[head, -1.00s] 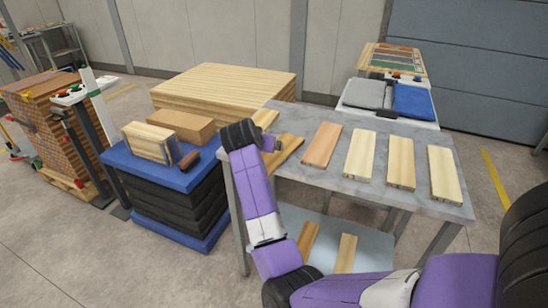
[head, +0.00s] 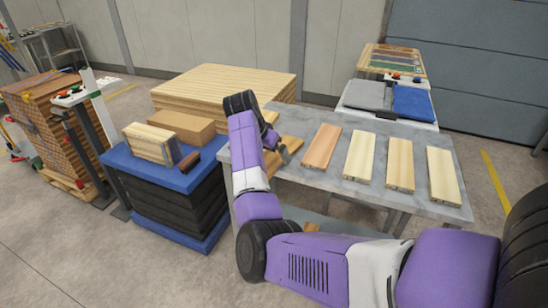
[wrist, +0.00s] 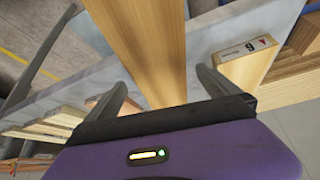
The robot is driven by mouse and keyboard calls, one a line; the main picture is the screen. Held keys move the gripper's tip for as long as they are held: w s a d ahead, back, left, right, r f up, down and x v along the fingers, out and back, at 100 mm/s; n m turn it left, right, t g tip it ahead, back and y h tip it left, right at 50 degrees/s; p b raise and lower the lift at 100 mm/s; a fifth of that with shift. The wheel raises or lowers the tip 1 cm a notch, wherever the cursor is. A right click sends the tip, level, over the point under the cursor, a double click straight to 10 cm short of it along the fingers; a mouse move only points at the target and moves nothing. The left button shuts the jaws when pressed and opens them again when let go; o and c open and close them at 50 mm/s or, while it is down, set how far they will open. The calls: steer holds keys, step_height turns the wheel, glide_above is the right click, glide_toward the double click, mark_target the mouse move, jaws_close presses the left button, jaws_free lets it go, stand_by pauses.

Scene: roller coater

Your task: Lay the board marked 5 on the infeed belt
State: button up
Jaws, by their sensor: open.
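My gripper (head: 283,153) is open over the left end of the grey table. In the wrist view its two fingers (wrist: 162,78) stand either side of a plain wooden board (wrist: 150,45), which shows no readable number. In the head view a tan board (head: 290,146) there is partly hidden by my arm. A board beside the right finger bears a white end label (wrist: 245,50) whose digit looks like 6, or 9 if inverted. A reddish board (head: 322,146) and several paler boards (head: 360,155) lie in a row to the right. No number 5 is readable, and I cannot identify the infeed belt.
The grey table (head: 340,182) has bare gaps between its boards. A blue-topped stack (head: 200,180) with blocks and a dark brush-like object stands to the left. A large timber stack (head: 225,85) is behind. A stand with grey and blue cloths (head: 412,102) is at back right.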

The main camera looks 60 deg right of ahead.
steer(key=shift+x, duration=0.75)
steer(key=c, duration=1.9)
steer(key=shift+r, duration=0.15)
